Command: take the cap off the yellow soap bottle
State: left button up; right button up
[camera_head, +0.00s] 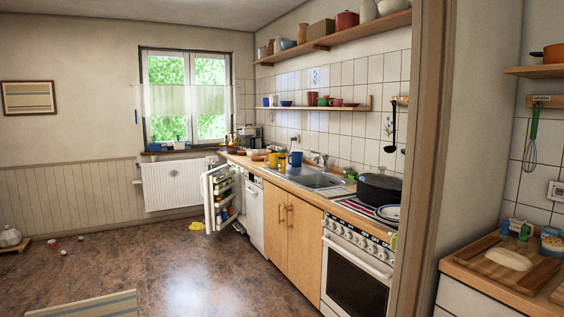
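I cannot make out a yellow soap bottle or its cap for certain. Small yellow items (273,160) stand on the counter beside the sink (315,177). They look more like mugs, but they are too small to tell. Neither of my grippers is in view.
The fridge door (219,197) stands open into the room beyond the wooden cabinet (291,226). A black pot (379,188) sits on the stove. A door frame (424,150) and a nearer counter (512,268) are at right. A yellow item (196,226) lies on the otherwise mostly clear floor.

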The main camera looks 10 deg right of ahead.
aim_at(281, 156)
jog(key=i, duration=4.65)
jog(key=i+j+z, duration=0.35)
jog(key=i, duration=0.25)
jog(key=i+j+z, duration=0.35)
jog(key=i, duration=0.2)
